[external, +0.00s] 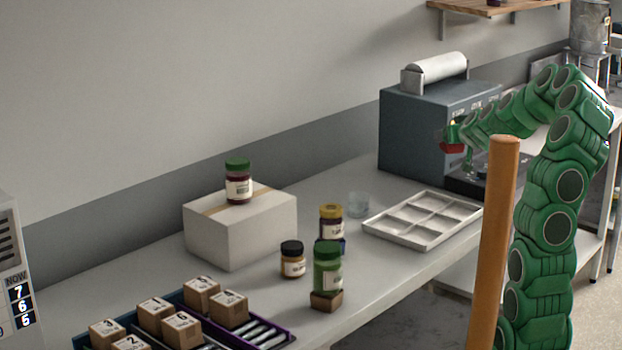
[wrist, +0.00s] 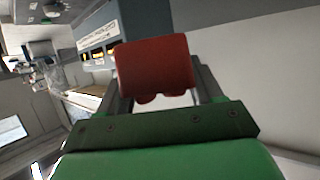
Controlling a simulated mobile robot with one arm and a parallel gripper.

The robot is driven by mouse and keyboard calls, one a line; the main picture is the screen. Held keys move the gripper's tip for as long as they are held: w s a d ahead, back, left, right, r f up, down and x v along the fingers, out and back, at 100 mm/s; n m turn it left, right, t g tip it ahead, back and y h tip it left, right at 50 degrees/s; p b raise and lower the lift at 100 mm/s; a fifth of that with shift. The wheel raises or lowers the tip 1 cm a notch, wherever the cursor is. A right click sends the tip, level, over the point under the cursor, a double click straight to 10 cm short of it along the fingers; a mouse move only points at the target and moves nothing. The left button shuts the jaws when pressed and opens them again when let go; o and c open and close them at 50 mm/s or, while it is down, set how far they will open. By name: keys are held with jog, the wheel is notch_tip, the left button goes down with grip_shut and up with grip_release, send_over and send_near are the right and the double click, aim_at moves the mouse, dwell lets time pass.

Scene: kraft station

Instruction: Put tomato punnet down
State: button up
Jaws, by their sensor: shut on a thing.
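The tomato punnet shows as a small red block (external: 453,148) in the external view, partly hidden by my gripper (external: 455,138). In the wrist view the red punnet (wrist: 155,66) fills the space between the fingers of my gripper (wrist: 157,90). My gripper is shut on it and holds it up in the air, in front of the blue-grey machine. It appears apart from any surface. Its far side is hidden.
The blue-grey machine (external: 405,135) with a white roll stands at the back right. A pale compartment tray (external: 412,240) lies empty in front of it. Several jars, a white box (external: 225,240) and a crate of small cartons (external: 255,334) occupy the left. An orange post (external: 492,240) stands nearest.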

jog(key=shift+w+a+f+n+y, duration=0.25)
jog(key=shift+a+n+y, duration=0.1)
jog(key=shift+a, duration=0.15)
jog(key=shift+w+a+f+n+y, duration=0.1)
jog(key=shift+a+f+n+y, duration=0.2)
jog(key=shift+a, duration=0.2)
jog(key=shift+w+a+r+n+g+y, duration=1.85)
jog(key=shift+a+r+n+g+y, duration=0.7)
jog(key=shift+a+n+g+y, duration=2.3)
notch_tip(320, 180, down, 11)
jog(key=a+t+h, duration=0.1)
jog(key=a+t, duration=0.1)
jog(key=shift+w+a+f, duration=0.4)
jog(key=shift+w+f, duration=1.2)
jog(key=shift+w, duration=0.65)
jog(key=shift+w+a+f, duration=0.4)
jog(key=shift+w+f, duration=1.25)
jog(key=shift+w, duration=0.65)
jog(key=shift+w+a+f, duration=0.4)
jog(key=shift+w+f, duration=1.2)
jog(key=shift+w, duration=0.65)
jog(key=shift+f, duration=1.5)
